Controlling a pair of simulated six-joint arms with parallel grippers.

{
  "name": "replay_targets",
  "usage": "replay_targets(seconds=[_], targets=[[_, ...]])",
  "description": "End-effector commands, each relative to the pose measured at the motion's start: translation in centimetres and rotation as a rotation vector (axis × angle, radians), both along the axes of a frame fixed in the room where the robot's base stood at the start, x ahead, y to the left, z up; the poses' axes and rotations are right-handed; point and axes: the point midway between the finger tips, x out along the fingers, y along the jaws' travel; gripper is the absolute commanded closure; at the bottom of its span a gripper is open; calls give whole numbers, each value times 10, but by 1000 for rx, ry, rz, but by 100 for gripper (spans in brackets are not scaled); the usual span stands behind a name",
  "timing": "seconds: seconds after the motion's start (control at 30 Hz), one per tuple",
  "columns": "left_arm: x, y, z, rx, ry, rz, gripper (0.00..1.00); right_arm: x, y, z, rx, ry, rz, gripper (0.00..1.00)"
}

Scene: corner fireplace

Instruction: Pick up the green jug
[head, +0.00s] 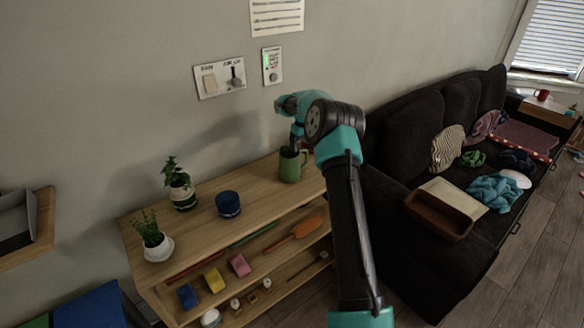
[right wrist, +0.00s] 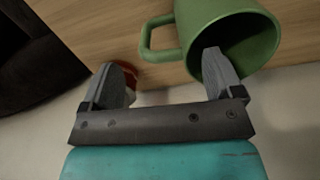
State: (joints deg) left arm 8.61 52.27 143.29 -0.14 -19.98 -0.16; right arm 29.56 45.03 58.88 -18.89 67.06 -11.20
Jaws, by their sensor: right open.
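The green jug (head: 290,168) stands upright on top of the wooden shelf unit, near its right end. In the right wrist view the jug (right wrist: 235,22) shows its open mouth, with the handle on the left. My right gripper (right wrist: 168,75) is open and empty above the jug. One finger overlaps the jug's mouth and seems to reach into it; the other is outside, past the handle side. In the head view my right gripper (head: 296,145) is just over the jug, partly hidden by my wrist. My left gripper is not in view.
A dark blue pot (head: 228,204) and two potted plants, one (head: 180,185) near the wall and one (head: 153,238) at the left, share the top. Lower shelves hold several small items. A dark sofa (head: 410,130) with a brown box (head: 440,212) stands at the right. The wall is close behind.

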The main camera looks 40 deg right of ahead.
Motion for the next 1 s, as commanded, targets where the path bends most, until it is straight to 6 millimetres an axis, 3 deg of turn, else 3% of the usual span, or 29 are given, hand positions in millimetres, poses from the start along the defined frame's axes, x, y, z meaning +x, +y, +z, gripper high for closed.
replay_targets(seconds=[0.17, 0.5, 1.0], targets=[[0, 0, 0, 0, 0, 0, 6, 0, 0, -8, 0, 0, 0, 14], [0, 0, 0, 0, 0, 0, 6, 0, 1, -48, 0, 0, 0, 14], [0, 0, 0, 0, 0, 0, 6, 0, 1, -52, 0, -1, 0, 14]])
